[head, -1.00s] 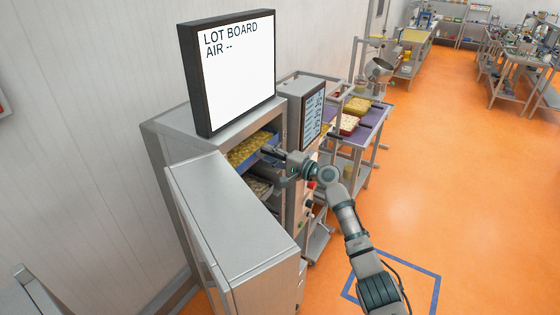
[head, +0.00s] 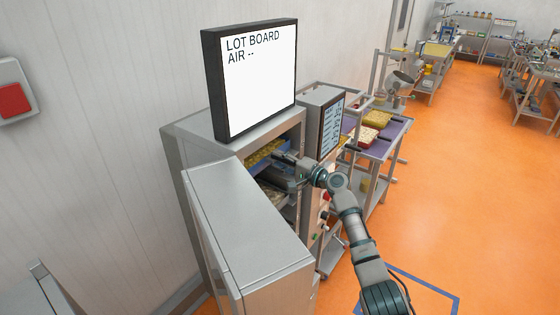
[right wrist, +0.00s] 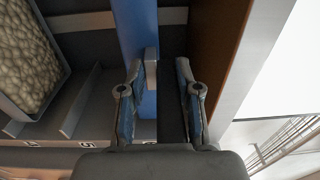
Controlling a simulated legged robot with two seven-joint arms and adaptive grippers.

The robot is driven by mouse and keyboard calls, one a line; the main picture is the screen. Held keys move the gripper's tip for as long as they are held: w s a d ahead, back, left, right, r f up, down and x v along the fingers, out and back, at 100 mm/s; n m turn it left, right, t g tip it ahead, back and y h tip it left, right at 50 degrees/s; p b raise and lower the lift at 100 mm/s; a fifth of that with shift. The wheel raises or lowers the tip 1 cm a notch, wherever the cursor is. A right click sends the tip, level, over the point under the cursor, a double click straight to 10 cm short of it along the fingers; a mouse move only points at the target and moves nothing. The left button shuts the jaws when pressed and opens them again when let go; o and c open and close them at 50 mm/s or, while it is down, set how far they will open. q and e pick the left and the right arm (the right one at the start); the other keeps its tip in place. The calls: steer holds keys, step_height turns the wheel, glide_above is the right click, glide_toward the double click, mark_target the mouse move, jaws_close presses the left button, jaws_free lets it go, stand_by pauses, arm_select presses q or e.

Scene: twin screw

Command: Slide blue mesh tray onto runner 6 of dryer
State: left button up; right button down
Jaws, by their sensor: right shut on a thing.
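The blue mesh tray (head: 262,165), with a yellow load on it, is inside the upper part of the open dryer (head: 180,160) in the head view. My right gripper (head: 284,160) reaches into the opening at the tray's near right side. In the right wrist view the tray's blue wall (right wrist: 136,35) runs up from between the gripper's fingers (right wrist: 160,95), with a small grey tab beside it. The right gripper is shut on the tray. Labels that look like 4 and 5 mark the runners; I see no readable 6. My left gripper is not in view.
The dryer's open door (head: 240,225) stands in front, left of my right arm. Another tray with pale lumps (right wrist: 25,60) sits beside in the wrist view. A monitor (head: 255,75) stands on the dryer. A cart (head: 395,132) with trays stands to the right.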

steer(key=shift+f, duration=0.25)
stand_by(0.4)
steer(key=c, duration=0.7)
jaws_free()
steer(key=shift+s+f, duration=0.1)
steer(key=shift+f, duration=0.1)
steer(key=v, duration=1.2)
steer(key=shift+d+r, duration=0.1)
